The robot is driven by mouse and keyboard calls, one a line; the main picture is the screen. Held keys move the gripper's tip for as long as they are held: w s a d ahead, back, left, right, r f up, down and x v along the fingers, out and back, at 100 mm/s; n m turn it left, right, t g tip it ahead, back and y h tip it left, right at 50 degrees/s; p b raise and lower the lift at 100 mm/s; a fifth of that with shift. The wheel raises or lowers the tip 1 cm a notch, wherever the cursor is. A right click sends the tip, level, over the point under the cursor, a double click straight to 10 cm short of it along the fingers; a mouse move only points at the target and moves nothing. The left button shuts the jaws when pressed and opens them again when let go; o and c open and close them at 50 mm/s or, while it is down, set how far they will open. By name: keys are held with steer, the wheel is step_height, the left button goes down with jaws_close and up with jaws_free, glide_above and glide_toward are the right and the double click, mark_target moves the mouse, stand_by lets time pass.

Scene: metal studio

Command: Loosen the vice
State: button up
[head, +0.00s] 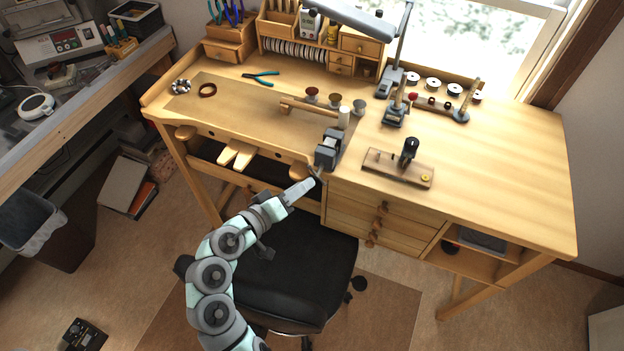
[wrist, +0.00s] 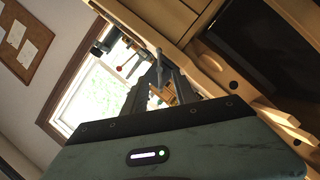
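The vice (head: 328,148) is a dark grey metal vice fixed at the front edge of the wooden workbench. Its jaws face up, and a thin handle shows low on its front side. My gripper (head: 314,181) is just below and in front of the vice, close to the handle. In the wrist view my gripper (wrist: 160,80) has a gap between its two dark fingers. The silver vice handle (wrist: 158,62), with a rounded end, shows at the gap between the fingertips. I cannot tell whether the fingers touch it.
The workbench (head: 500,180) has drawers (head: 375,215) right of the vice. A black chair (head: 300,275) stands below my arm. A wooden block with a black knob (head: 398,168) lies right of the vice. Pliers (head: 262,76) and small cups (head: 335,100) lie behind.

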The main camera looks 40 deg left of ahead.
steer(key=v, duration=0.4)
steer(key=shift+o, duration=0.4)
steer(key=shift+w, duration=0.1)
